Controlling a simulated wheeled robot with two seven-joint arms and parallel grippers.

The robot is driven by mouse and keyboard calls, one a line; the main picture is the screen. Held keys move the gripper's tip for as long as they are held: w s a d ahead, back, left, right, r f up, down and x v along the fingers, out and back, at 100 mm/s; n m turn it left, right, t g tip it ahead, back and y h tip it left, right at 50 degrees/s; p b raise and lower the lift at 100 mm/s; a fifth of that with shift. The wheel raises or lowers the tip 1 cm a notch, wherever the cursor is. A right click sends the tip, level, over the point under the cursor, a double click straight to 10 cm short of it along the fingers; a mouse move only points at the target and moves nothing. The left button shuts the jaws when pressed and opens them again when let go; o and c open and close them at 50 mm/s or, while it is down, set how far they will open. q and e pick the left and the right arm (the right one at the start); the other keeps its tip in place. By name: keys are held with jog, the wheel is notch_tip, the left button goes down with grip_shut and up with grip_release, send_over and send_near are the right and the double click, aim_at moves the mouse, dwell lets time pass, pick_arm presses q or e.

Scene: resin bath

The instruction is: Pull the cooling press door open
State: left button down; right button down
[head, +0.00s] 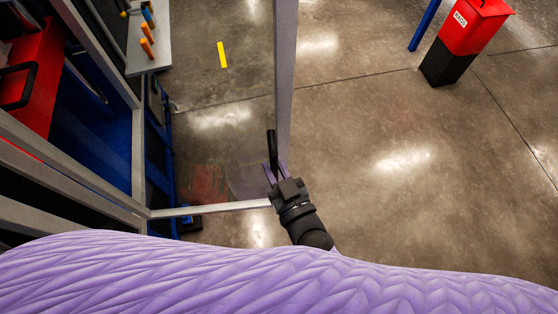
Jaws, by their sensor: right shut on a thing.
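The cooling press door is a grey frame whose upright bar (284,80) and lower bar (215,208) show in the head view. It stands swung out from the press frame (138,150) at the left, with floor visible through it. A black bar handle (272,147) is near the free upright. My right gripper (275,170) is shut on the handle's near end, with its purple fingers around it. The far end of the handle sticks out beyond the fingers. My left gripper is not in view.
A red and black bin labelled RAGS (467,38) stands at the top right beside a blue post (425,24). A grey bench (150,40) with orange-handled items is at the upper left. The concrete floor to the right is clear.

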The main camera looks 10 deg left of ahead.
jog(key=c, duration=0.6)
grip_release()
jog(key=shift+a, duration=0.2)
jog(key=v, duration=1)
jog(key=shift+p, duration=0.4)
jog(key=shift+d, duration=0.1)
